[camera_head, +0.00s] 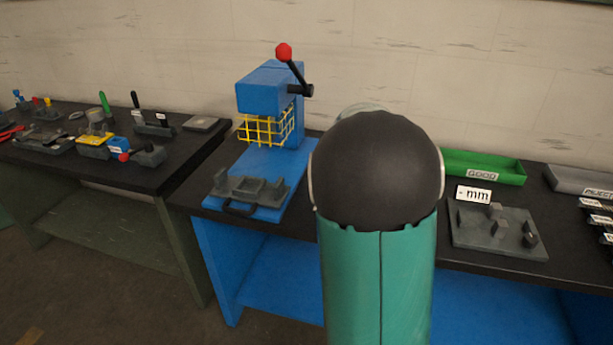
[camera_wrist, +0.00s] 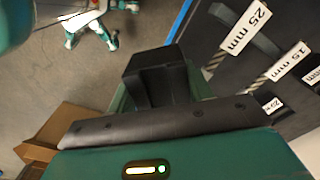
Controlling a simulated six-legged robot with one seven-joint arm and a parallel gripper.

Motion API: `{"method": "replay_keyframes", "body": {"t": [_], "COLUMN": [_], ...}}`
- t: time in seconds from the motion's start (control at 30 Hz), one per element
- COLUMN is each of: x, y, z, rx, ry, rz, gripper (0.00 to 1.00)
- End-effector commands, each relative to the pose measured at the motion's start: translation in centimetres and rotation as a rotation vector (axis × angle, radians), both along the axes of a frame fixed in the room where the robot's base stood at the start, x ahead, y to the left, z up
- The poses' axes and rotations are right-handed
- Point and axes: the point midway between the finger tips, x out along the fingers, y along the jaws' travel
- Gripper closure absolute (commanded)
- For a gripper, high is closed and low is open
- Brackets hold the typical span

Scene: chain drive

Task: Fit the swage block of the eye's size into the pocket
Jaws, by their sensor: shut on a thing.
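In the wrist view my gripper (camera_wrist: 160,98) is shut on a dark block (camera_wrist: 150,62), which sticks out beyond the jaws. Its size cannot be read, and the fingertips are hard to tell from it. In the head view my gripper is hidden behind my arm. The blue press (camera_head: 268,90) stands on the middle bench with a yellow guard and a red-knobbed lever. A grey fixture (camera_head: 245,190) with raised parts and recesses sits on its blue base; I cannot tell which recess is the pocket. A grey plate (camera_head: 490,240) with several small blocks lies right of my arm.
A "- mm" card (camera_head: 473,194) stands behind the plate. A green GOOD tray (camera_head: 483,165) and a grey REJECT tray (camera_head: 580,180) are at the back right. The wrist view shows a 25 mm label (camera_wrist: 243,27) and a 15 mm label (camera_wrist: 290,60). The left bench (camera_head: 165,175) holds several tools.

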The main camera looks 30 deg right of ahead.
Motion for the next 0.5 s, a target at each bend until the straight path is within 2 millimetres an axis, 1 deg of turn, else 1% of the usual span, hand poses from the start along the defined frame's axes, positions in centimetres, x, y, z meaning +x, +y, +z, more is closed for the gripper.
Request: {"method": "replay_keyframes", "body": {"t": [0.03, 0.17, 0.5], "x": [1.2, 4.2, 12.5], "y": [1.5, 5.6, 17.4], "z": [-0.7, -2.8, -8.7], "rx": [0.0, -0.002, -0.005], "ry": [0.001, 0.002, 0.007], "rz": [0.086, 0.34, 1.069], "gripper": [1.0, 1.0, 1.0]}}
